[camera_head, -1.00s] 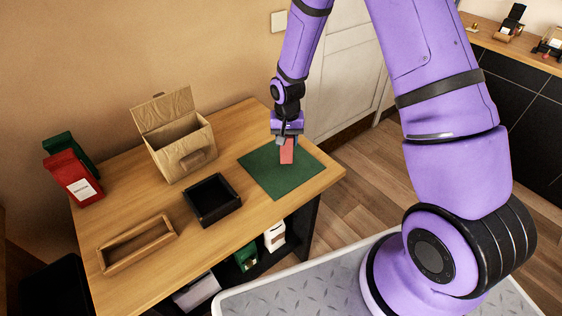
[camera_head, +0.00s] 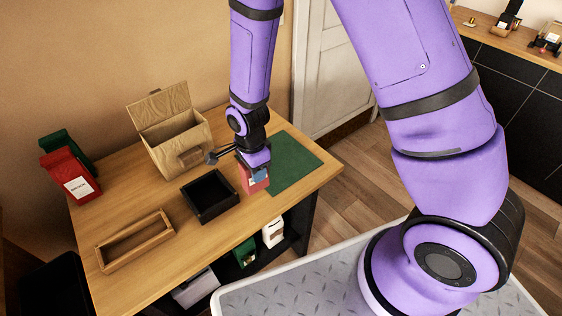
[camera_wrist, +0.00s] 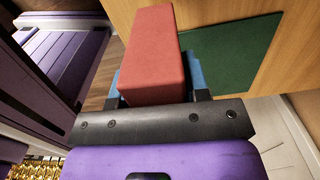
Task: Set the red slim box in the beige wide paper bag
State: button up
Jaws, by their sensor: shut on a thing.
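The red slim box (camera_head: 248,180) is held in my gripper (camera_head: 256,172), above the table between the black tray and the green mat. In the wrist view the red box (camera_wrist: 153,55) sticks out from between the blue finger pads of my gripper (camera_wrist: 155,85), which is shut on it. The beige wide paper bag (camera_head: 178,153) stands open at the top near the back of the table, left of my gripper. Its back flap is raised. The bag's inside is only partly visible.
A black open tray (camera_head: 211,213) lies in front of the bag. A wooden tray (camera_head: 134,258) is at the front left. Red (camera_head: 70,177) and green (camera_head: 72,146) bags stand at the back left. The green mat (camera_head: 292,165) is bare. Several items sit on the shelf below.

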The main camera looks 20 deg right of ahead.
jog(key=shift+w+d, duration=0.1)
jog(key=w+d+f, duration=0.1)
jog(key=w+d, duration=0.2)
jog(key=w+d+f, duration=0.1)
jog(key=w+d, duration=0.3)
jog(key=w+d+f, duration=0.2)
jog(key=w+d, duration=0.1)
jog(key=d, duration=0.1)
jog(key=shift+w+d, duration=0.25)
jog(key=shift+w, duration=0.05)
jog(key=shift+f, duration=0.35)
jog(key=shift+f, duration=0.2)
jog(key=o, duration=1)
